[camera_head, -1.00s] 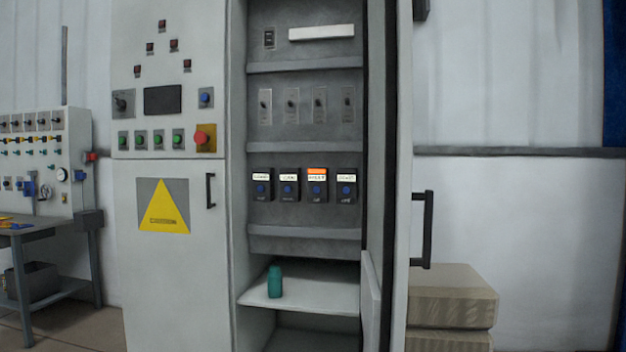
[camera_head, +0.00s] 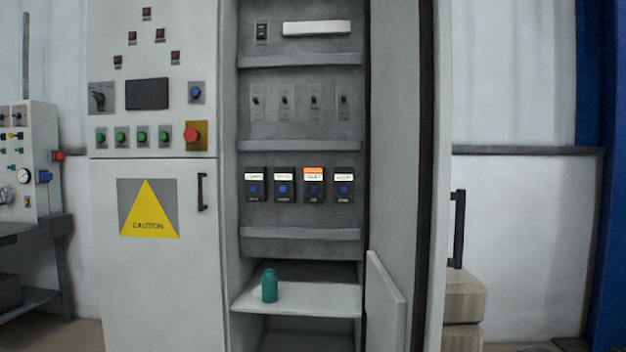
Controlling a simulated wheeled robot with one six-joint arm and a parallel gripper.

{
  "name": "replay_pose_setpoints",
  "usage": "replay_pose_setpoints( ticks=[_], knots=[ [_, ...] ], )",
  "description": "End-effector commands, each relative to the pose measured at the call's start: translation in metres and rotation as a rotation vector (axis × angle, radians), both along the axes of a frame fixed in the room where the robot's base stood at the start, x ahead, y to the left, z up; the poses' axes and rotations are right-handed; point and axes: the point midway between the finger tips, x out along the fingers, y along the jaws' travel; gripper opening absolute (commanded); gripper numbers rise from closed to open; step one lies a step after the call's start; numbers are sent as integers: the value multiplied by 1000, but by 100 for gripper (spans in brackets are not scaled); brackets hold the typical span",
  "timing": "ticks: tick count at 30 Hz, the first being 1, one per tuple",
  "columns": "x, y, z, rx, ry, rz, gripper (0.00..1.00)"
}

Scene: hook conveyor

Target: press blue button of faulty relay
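My gripper is not in view.
The cabinet door (camera_head: 441,180) stands open at the right, and a small panel (camera_head: 385,300) stands open below. A teal bottle (camera_head: 269,287) stands on the white shelf (camera_head: 325,298) under the relays. The left cabinet front has a red button (camera_head: 193,135). Boxes (camera_head: 465,300) are stacked at the right.

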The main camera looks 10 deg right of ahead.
Motion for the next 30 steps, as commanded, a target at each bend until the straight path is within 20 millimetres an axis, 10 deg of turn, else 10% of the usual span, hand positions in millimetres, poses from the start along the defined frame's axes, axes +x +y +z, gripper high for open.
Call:
replay_pose_setpoints(
  ticks=[5, 9, 30],
  knots=[
    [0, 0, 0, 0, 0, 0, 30],
    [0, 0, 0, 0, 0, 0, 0],
    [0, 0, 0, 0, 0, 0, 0]
  ],
)
